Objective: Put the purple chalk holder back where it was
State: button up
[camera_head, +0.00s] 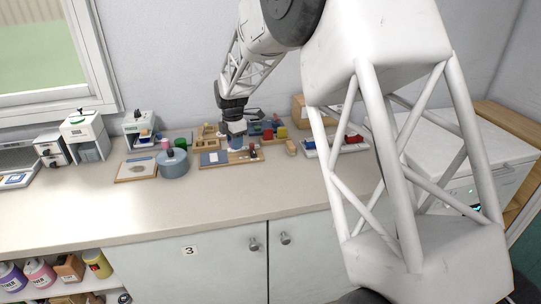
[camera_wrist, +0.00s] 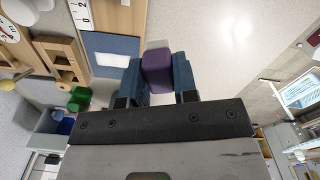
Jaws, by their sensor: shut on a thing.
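My gripper (camera_head: 236,140) is low over the back of the counter, above a wooden board (camera_head: 238,158) with a blue panel. In the wrist view, my gripper's blue fingers (camera_wrist: 160,80) are shut on the purple chalk holder (camera_wrist: 157,70), a small purple block with a pale tip at its far end. The board's blue panel (camera_wrist: 112,46) lies to the left of the fingers in that view. The chalk holder is too small or hidden to make out in the head view. I cannot tell whether it touches the counter.
A blue-grey pot (camera_head: 173,165) stands left of the board. A wooden rack (camera_head: 207,138) is behind it, and a tray with red and blue items (camera_head: 349,143) is to the right. A white machine (camera_head: 84,132) stands at the left. The counter's front strip (camera_head: 180,205) is clear.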

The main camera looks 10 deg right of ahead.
jog(key=s+d+f+m, duration=0.1)
jog(key=s+d, duration=0.2)
jog(key=d, duration=0.1)
jog(key=s+d+f+m, duration=0.1)
jog(key=s+d, duration=0.3)
jog(key=d, duration=0.1)
jog(key=s+d+f+m, duration=0.1)
jog(key=s+d+m, duration=0.1)
jog(key=d, duration=0.3)
jog(key=shift+s+d, duration=0.1)
jog(key=shift+s, duration=0.55)
send_over(273, 154)
jog(key=shift+s+f, duration=0.1)
jog(key=shift+f, duration=0.55)
jog(key=shift+f, duration=1.8)
jog(key=shift+f, duration=0.15)
jog(key=o, duration=0.8)
jog(key=shift+o, duration=0.2)
